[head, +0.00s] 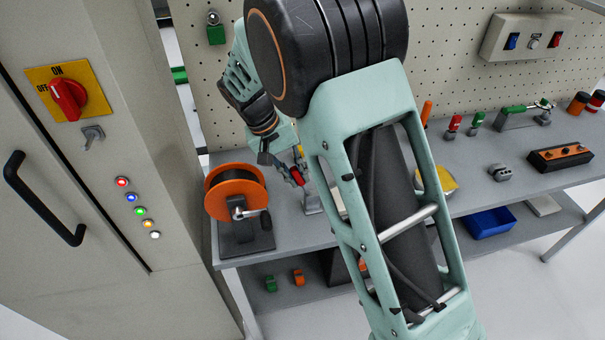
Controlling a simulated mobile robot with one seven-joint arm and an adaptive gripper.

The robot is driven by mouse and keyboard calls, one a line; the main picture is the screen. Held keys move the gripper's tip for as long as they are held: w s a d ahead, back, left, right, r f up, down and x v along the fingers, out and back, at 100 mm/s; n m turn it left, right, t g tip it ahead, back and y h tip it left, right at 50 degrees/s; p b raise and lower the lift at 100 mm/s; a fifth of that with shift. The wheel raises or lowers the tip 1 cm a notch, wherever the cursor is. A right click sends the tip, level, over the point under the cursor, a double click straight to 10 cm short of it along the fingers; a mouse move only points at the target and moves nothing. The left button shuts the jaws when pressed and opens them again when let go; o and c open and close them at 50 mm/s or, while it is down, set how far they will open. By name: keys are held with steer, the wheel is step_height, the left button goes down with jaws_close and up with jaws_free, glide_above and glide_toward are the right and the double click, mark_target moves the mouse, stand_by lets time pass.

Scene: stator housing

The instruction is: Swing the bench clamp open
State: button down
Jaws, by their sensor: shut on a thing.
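The bench clamp (312,203) stands on the grey workbench, right of the orange reel. Its red handle (297,175) leans up and to the left from the metal base. My gripper (290,167) reaches down from the upper left and is shut on the red handle. The fingers are small here and partly covered by my own wrist, so the exact contact is hard to see. My arm hides what lies just right of the clamp.
An orange reel (237,190) with a crank stands close left of the clamp. A grey cabinet (80,200) rises at the left. Green and red-handled tools (475,121) and an orange-topped black box (560,155) sit on the right bench. A blue bin (488,222) is on the lower shelf.

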steer(key=shift+s+a+f+h+b, duration=0.15)
steer(key=shift+a+f+h+b, duration=0.15)
steer(key=shift+a+h, duration=0.45)
steer(key=shift+d, duration=0.15)
steer(key=c, duration=1.9)
jaws_free()
steer(key=shift+r, duration=0.15)
steer(key=v, duration=1.2)
steer(key=shift+s, duration=0.25)
